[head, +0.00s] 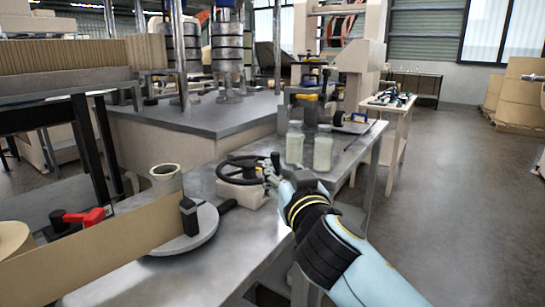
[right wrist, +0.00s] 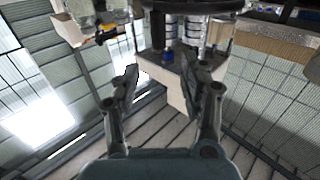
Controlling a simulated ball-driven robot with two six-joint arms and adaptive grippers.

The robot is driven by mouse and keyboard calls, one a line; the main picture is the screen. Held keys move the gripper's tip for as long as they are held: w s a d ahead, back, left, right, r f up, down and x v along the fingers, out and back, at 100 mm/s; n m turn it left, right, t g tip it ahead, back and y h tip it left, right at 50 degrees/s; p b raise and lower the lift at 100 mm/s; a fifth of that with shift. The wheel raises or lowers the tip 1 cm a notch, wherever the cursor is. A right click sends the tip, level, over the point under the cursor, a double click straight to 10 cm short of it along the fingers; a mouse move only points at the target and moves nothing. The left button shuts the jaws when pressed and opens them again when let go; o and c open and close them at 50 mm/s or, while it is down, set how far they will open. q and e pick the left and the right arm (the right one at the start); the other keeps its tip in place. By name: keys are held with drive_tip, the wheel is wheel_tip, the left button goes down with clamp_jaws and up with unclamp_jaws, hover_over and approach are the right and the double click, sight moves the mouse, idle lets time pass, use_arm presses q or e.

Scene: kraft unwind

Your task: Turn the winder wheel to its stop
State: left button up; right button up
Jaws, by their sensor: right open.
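The winder wheel (head: 240,168) is a black spoked handwheel on a pale block on the grey bench, near the middle of the head view. An upright dark knob (head: 276,160) stands at its right side. My right gripper (head: 268,174) is at the wheel's right edge, close to the knob; whether it touches is unclear. In the right wrist view its two fingers (right wrist: 165,82) are spread with nothing held between them. A dark curved edge (right wrist: 190,5) crosses the top of that view, possibly the wheel rim. My left gripper is not in view.
Two pale green containers (head: 309,151) stand behind the wheel. A round grey plate (head: 188,238) with a black upright part, a cardboard tube (head: 166,179) and a kraft strip (head: 110,245) lie to the left. A red and black tool (head: 84,216) is further left.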

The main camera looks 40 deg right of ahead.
sight(276, 158)
drive_tip(key=p+x, duration=0.1)
drive_tip(key=x, duration=0.8)
drive_tip(key=shift+w+d, duration=0.2)
drive_tip(key=shift+w, duration=0.05)
clamp_jaws()
drive_tip(key=shift+f, duration=0.1)
